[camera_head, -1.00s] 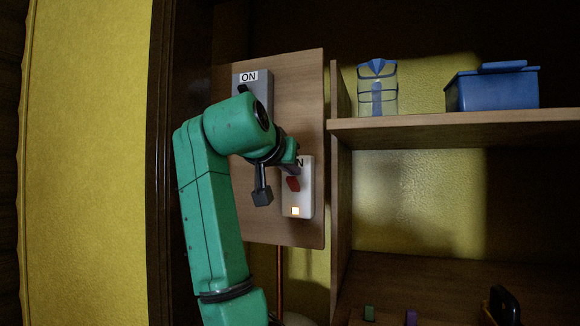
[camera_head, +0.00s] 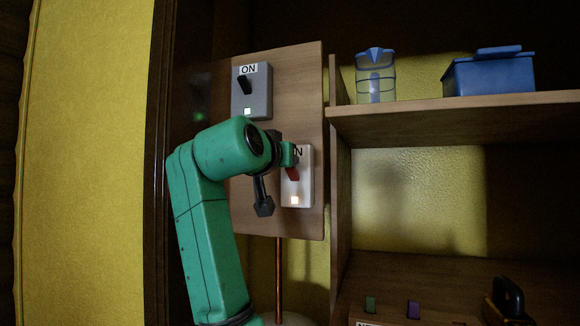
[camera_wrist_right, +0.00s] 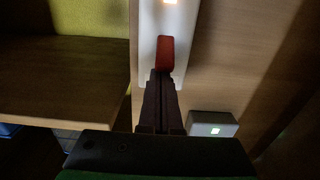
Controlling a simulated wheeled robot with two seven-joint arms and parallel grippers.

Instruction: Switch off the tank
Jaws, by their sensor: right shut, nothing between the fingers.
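A white switch box (camera_head: 305,190) with a red lever (camera_head: 292,174) and a lit orange-white lamp is on a wooden board. Its label is partly hidden; an "N" shows. Above it is a grey switch box (camera_head: 262,104) with a black lever, an "ON" label and a lit green lamp. My right gripper (camera_wrist_right: 161,78) is shut and empty, its tips right at the red lever (camera_wrist_right: 165,53) in the wrist view; I cannot tell whether they touch. In the head view my green right arm partly hides the gripper. My left gripper is not in view.
The wooden board (camera_head: 290,75) stands beside a shelf (camera_head: 450,112) holding a clear-and-blue jug (camera_head: 375,77) and a blue lidded box (camera_head: 490,75). Small green and purple blocks and a dark object stand lower right. A copper-coloured pipe (camera_head: 279,265) runs below the board.

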